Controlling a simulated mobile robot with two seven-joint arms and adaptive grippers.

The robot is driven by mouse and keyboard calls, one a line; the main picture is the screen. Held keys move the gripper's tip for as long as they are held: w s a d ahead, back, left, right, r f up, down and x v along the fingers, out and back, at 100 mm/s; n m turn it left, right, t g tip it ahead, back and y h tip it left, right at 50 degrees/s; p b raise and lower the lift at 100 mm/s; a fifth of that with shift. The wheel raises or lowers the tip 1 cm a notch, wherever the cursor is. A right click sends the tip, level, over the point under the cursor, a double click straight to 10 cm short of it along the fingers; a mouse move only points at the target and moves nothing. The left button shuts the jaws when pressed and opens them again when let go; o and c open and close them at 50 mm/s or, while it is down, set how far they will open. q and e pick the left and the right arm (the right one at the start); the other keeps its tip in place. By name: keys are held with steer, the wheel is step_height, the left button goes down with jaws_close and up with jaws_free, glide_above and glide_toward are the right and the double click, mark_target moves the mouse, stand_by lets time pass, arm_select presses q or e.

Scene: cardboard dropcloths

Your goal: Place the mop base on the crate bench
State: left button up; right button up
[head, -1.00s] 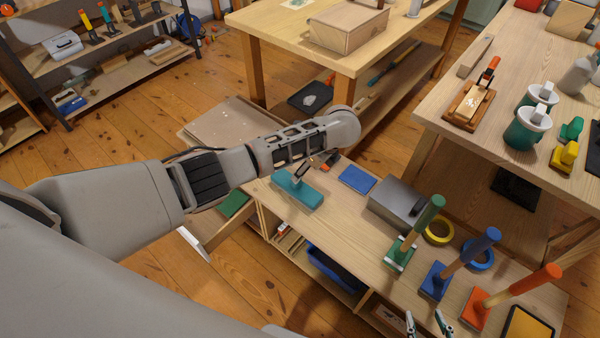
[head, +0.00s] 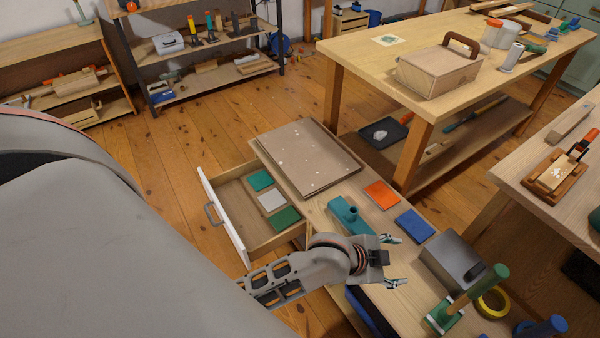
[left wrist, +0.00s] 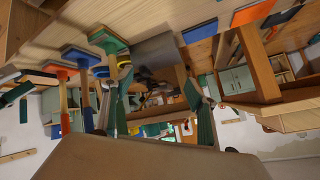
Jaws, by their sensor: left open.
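The mop base (head: 350,216) is a teal block with a short upright socket. It lies flat on the low wooden bench (head: 318,212), near its left edge. My left gripper (head: 394,262) is open and empty in the head view, just right of and nearer than the mop base, apart from it. Its two fingertips point right, above the bench. A taller wooden bench (head: 365,62) at the back bears a wooden crate-like box (head: 437,70) with a brown handle. My right gripper is not in view.
An open drawer (head: 228,222) juts left from the low bench. Cardboard (head: 306,158) lies on its far end. Orange (head: 382,194) and blue (head: 414,226) pads, a grey box (head: 452,262) and a green-handled tool (head: 470,298) are near the gripper. The tall bench has free top space left of the box.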

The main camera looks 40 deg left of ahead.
arm_select(q)
steer(key=s+a+f+n+t+y, duration=0.1)
steer(key=s+a+f+n, duration=0.2)
steer(key=s+a, duration=0.5)
steer(key=s+a+f+n+t+y, duration=0.1)
steer(key=s+a+f+n, duration=0.3)
steer(key=s+a, duration=0.4)
steer(key=shift+s+a+f+y, duration=0.3)
steer(key=shift+a+y, duration=0.15)
steer(key=shift+y, duration=0.25)
